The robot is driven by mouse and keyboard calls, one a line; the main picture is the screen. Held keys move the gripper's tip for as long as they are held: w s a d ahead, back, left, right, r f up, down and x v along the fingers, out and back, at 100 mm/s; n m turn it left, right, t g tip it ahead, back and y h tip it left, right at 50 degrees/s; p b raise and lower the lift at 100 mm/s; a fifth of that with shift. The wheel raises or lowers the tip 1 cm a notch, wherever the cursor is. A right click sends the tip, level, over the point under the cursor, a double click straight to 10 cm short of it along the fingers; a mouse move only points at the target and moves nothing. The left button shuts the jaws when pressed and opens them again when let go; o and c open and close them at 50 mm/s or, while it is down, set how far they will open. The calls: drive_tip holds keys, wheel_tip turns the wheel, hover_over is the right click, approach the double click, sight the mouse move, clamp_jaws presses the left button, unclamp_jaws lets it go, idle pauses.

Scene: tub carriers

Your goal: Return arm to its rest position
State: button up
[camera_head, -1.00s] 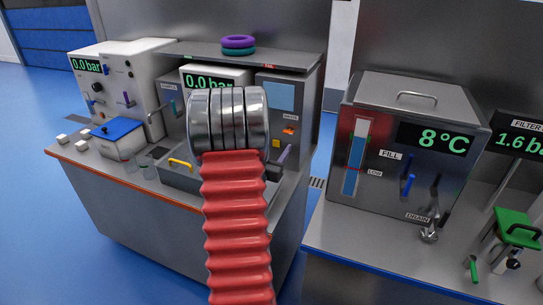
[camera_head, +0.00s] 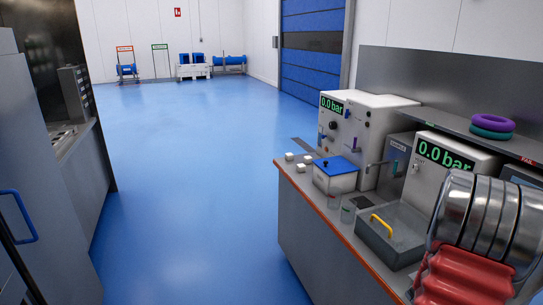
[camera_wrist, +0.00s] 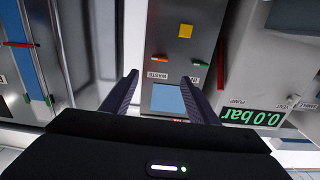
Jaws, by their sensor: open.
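My gripper (camera_wrist: 160,84) shows in the wrist view with its two dark fingers spread apart and nothing between them. Behind the fingers is a grey cabinet front with a pale blue panel (camera_wrist: 168,99), a WASTE label and small coloured switches. The wrist picture is upside down. In the head view my arm, with red bellows and metal rings, is at the lower right in front of the bench. The gripper itself does not show in the head view.
A grey bench (camera_head: 318,240) with an orange edge stands at right. It carries a blue-lidded tub (camera_head: 335,180), a sink with a yellow handle (camera_head: 381,225) and 0.0 bar units. Purple and teal rings (camera_head: 492,124) lie on the shelf. Blue floor (camera_head: 190,160) is clear in the middle.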

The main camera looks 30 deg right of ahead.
drive_tip(key=w+a+r+n+t+y, duration=0.3)
drive_tip(key=w+a+t, duration=0.2)
drive_tip(key=w+a, duration=0.6)
drive_tip(key=w+a+r+n+t+y, duration=0.4)
drive_tip(key=w+a, duration=0.4)
drive_tip(key=w, duration=0.6)
drive_tip(key=w+a+n+t+y, duration=0.3)
drive_tip(key=w+a, duration=0.1)
drive_tip(key=a, duration=0.7)
drive_tip(key=s+a+r+n+g+y, duration=0.1)
drive_tip(key=s+a+n+y, duration=0.15)
drive_tip(key=a, duration=0.75)
drive_tip(key=s+a+r+n+y, duration=0.1)
drive_tip(key=a+n+y, duration=0.2)
drive_tip(key=a, duration=0.8)
drive_tip(key=s+a+n+g+y, duration=0.2)
drive_tip(key=s+a+n+g, duration=0.1)
drive_tip(key=s+a, duration=0.8)
drive_tip(key=s, duration=0.3)
drive_tip(key=shift+f+n+g, duration=0.35)
drive_tip(key=shift+f+g, duration=0.05)
